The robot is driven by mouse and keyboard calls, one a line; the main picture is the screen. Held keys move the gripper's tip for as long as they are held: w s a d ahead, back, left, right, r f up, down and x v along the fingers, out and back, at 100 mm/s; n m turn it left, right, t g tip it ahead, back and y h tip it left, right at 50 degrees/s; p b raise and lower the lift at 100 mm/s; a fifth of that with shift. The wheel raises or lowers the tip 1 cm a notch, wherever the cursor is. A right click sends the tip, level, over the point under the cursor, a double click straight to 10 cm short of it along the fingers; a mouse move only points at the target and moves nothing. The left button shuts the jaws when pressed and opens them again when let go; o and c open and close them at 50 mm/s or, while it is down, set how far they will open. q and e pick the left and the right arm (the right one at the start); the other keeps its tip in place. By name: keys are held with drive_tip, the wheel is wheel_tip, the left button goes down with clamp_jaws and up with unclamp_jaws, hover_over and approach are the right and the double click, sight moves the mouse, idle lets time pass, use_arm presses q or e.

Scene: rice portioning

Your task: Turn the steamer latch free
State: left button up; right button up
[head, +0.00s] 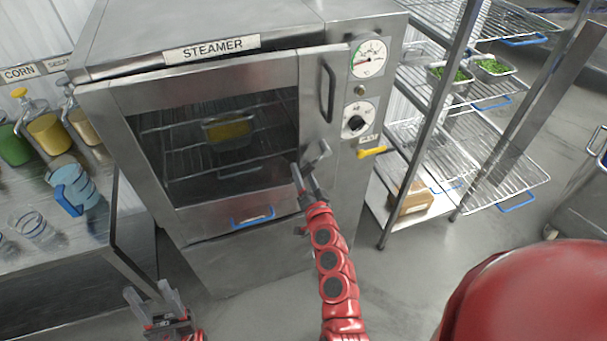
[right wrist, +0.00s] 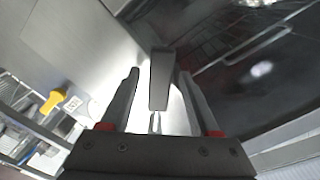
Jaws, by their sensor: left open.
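The steamer (head: 230,150) is a large steel box with a shut glass-fronted door. Its latch (head: 319,152) is a short grey lever at the door's right edge. In the right wrist view the latch (right wrist: 159,82) stands upright between my right gripper's fingers, with gaps seen on both sides. My right gripper (head: 306,178) is open, just in front of the latch and partly overlapping it in the head view. My left gripper (head: 150,297) is open and empty, low at the left, away from the steamer door.
A dark door handle (head: 327,92) sits above the latch. A yellow lever (head: 372,151) sticks out to the right, below the dial (head: 356,123). A pan (head: 228,133) with yellow food is inside. A wire rack (head: 470,130) stands right; a counter (head: 60,240) with jars stands left.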

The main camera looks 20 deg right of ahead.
clamp_jaws()
idle(1.3)
